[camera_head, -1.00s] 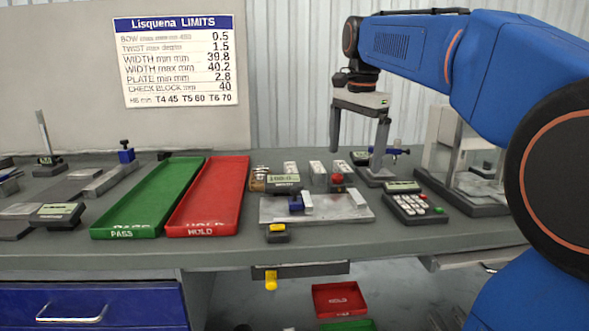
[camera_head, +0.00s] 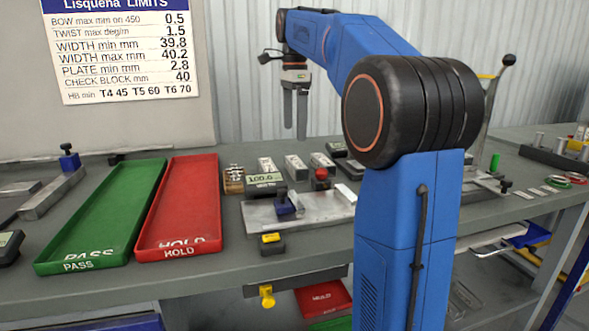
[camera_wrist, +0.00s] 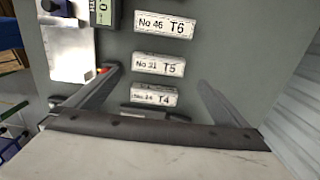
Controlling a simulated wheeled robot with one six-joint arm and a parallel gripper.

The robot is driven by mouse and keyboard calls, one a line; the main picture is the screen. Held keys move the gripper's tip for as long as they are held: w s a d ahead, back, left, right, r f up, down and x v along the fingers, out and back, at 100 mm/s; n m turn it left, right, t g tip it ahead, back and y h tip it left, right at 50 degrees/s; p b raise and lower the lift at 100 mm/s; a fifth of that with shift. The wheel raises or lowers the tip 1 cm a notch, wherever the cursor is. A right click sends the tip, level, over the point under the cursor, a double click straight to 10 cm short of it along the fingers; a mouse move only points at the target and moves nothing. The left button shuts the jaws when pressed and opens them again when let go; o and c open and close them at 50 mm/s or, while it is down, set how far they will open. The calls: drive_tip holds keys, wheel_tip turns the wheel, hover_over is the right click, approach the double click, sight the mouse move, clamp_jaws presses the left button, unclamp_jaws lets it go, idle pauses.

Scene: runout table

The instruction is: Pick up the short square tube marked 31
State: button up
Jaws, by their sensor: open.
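The short square tube marked 31 (camera_wrist: 159,65) is the middle of three short tubes in the wrist view, with a white label reading No 31 T5. In the head view it appears to be the middle pale tube (camera_head: 296,166) on the bench. The tube marked 46 (camera_wrist: 164,25), label T6, lies above it in the wrist view. The tube labelled T4 (camera_wrist: 153,97) lies below it, its number hard to read. My gripper (camera_head: 295,132) is open, empty and pointing down above the tubes. In the wrist view its fingers (camera_wrist: 160,78) stand wide on either side, apart from the tube.
A gauge with a display (camera_head: 265,180), a steel plate (camera_head: 262,212) and a red knob (camera_head: 321,174) stand close to the tubes. The red HOLD tray (camera_head: 185,205) and green PASS tray (camera_head: 105,215) lie left. A wall panel with limits (camera_head: 125,50) stands behind.

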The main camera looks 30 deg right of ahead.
hover_over(296, 162)
drive_tip(key=f, duration=0.6)
drive_tip(key=shift+w+a+f, duration=0.1)
drive_tip(key=shift+w+f, duration=0.15)
drive_tip(key=shift+w, duration=0.05)
drive_tip(key=shift+s+d+f, duration=0.1)
drive_tip(key=shift+f, duration=1.2)
drive_tip(key=shift+s+d+f, duration=0.1)
drive_tip(key=shift+f, duration=1.2)
drive_tip(key=c, duration=0.8)
